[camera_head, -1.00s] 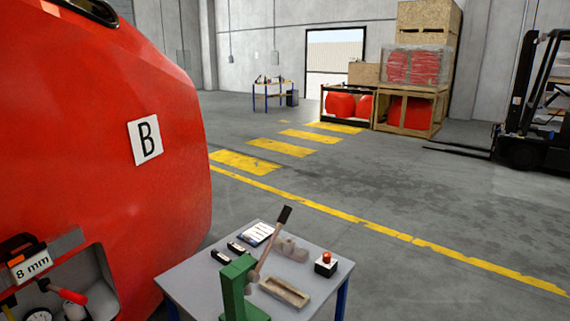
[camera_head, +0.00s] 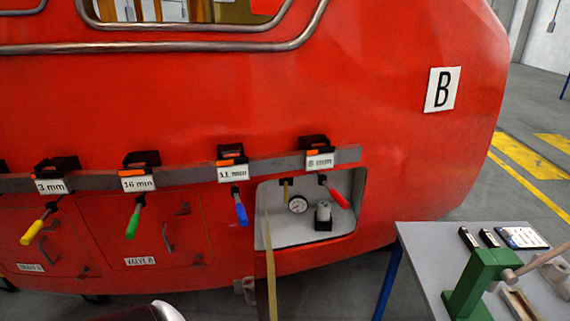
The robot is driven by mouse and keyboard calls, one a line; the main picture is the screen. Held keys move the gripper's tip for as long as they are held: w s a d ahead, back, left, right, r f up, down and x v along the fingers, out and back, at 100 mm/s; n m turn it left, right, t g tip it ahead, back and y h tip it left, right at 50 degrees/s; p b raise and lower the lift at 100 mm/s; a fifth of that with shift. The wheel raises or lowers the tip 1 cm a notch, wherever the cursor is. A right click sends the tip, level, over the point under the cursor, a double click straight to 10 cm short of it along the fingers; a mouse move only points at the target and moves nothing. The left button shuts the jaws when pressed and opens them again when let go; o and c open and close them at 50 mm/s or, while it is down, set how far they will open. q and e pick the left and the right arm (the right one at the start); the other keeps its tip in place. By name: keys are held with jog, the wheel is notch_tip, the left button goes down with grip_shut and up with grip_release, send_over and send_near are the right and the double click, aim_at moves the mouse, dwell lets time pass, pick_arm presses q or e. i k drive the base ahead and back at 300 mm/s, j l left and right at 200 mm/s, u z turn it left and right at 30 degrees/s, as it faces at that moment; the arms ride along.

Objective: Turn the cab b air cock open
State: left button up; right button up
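The red cab (camera_head: 380,110) with the "B" plate (camera_head: 442,90) fills most of the head view. A grey open recess (camera_head: 275,235) is in its lower right side. Inside I see a round white gauge (camera_head: 298,205), a small yellow lever-like part (camera_head: 285,190) at upper left, and a grey cylinder (camera_head: 323,215). I cannot tell for sure which part is the air cock or how it is set. A red-handled tool (camera_head: 338,198) hangs in front of the recess's upper right.
A grey rail (camera_head: 280,165) carries size labels and hanging tools with yellow (camera_head: 32,232), green (camera_head: 132,223) and blue (camera_head: 241,212) handles. A table (camera_head: 425,240) with a green press (camera_head: 475,280) stands at lower right. A tan strip (camera_head: 269,260) hangs by the recess's left edge.

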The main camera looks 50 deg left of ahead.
aim_at(286, 182)
jog(key=u, duration=1.6)
